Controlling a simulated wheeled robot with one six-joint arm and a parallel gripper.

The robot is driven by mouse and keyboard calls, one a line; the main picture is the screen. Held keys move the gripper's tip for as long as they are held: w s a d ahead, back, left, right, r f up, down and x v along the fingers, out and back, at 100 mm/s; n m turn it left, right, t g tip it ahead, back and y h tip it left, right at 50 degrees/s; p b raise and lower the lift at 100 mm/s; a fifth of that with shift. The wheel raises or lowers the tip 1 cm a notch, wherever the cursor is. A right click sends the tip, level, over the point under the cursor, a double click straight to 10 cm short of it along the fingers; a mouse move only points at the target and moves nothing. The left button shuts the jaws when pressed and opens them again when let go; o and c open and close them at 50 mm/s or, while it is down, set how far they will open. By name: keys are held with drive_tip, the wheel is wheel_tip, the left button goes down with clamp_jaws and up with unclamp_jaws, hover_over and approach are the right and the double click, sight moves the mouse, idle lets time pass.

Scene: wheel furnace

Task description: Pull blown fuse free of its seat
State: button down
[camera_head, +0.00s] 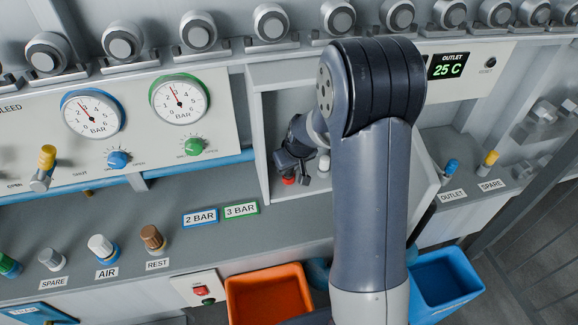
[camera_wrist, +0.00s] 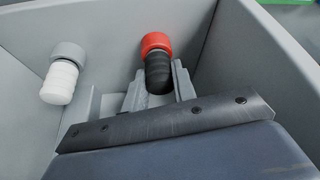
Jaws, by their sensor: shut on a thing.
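The blown fuse (camera_wrist: 158,72) is a black ribbed cylinder in the wrist view. Its far end meets a red round seat (camera_wrist: 155,42), and I see no gap between them. My gripper (camera_wrist: 159,88) is shut on the black fuse, with one grey finger on each side of it. In the head view my gripper (camera_head: 289,163) is inside the open box, just above the red seat (camera_head: 288,180). The black fuse is hard to tell from the dark gripper there.
A white fuse (camera_wrist: 59,83) in a grey seat stands beside, inside the same box. The box walls (camera_head: 258,130) rise close around my gripper. An orange bin (camera_head: 268,290) and a blue bin (camera_head: 446,280) are below the ledge. Gauges and knobs line the panel at left.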

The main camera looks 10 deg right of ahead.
drive_tip(key=shift+r+p, duration=0.5)
drive_tip(key=shift+r, duration=0.5)
idle(0.3)
drive_tip(key=shift+r+p, duration=1.45)
drive_tip(key=shift+r, duration=1)
